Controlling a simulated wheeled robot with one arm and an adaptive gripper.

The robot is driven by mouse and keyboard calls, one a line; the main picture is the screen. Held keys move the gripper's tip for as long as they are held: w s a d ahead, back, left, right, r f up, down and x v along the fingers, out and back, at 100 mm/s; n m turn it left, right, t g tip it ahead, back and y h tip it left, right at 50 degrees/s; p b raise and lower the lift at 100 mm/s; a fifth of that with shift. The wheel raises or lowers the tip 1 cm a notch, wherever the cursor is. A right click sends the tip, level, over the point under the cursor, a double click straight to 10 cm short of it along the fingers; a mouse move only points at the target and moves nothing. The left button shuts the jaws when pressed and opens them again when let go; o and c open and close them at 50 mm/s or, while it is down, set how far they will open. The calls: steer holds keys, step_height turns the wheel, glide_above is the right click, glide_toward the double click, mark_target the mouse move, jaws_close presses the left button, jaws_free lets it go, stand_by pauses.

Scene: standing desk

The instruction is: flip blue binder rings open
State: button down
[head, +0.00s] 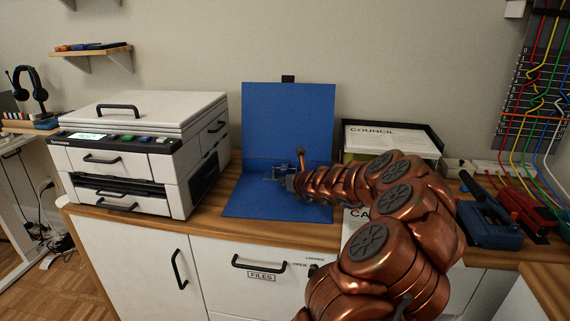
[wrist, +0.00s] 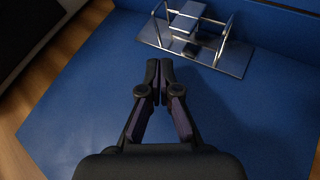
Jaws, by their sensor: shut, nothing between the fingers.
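The blue binder (head: 285,120) lies open on the wooden counter, its back cover standing upright against the wall and its other cover flat. It also fills most of the wrist view (wrist: 75,125). The metal ring mechanism (wrist: 195,40) sits on the blue surface near the fold. Its rings stand up as upright loops with a bar-like part between them; whether they are closed cannot be told for sure. My gripper (wrist: 159,66) is shut and empty, its fingertips just short of the ring plate's near edge. In the head view my gripper (head: 287,182) partly covers the rings.
A white printer (head: 150,150) stands close on the left of the binder. A black paper tray (head: 392,138) with printed sheets is on the right. Red and blue devices (head: 488,222) and coloured cables are at the far right. Cabinet drawers with handles are below.

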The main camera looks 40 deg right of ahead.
mark_target(286, 169)
steer(key=shift+w+d+r+p, duration=0.4)
steer(key=shift+w+d+p, duration=0.45)
steer(key=shift+p, duration=0.3)
steer(key=shift+w+d+f+p, duration=0.15)
steer(key=shift+w+d+p, duration=0.3)
steer(key=shift+d+p, duration=0.35)
steer(key=shift+a, duration=0.1)
steer(key=shift+w+d+p, duration=0.2)
steer(key=shift+w+p, duration=0.05)
steer(key=shift+p, duration=0.5)
steer(key=shift+d, duration=0.1)
steer(key=shift+w+d+p, duration=0.3)
steer(key=shift+d+p, duration=0.05)
steer(key=shift+p, duration=0.45)
stand_by(0.7)
stand_by(0.3)
steer(key=shift+s+a+b, duration=0.55)
steer(key=shift+a+b, duration=0.1)
steer(key=shift+b, duration=0.1)
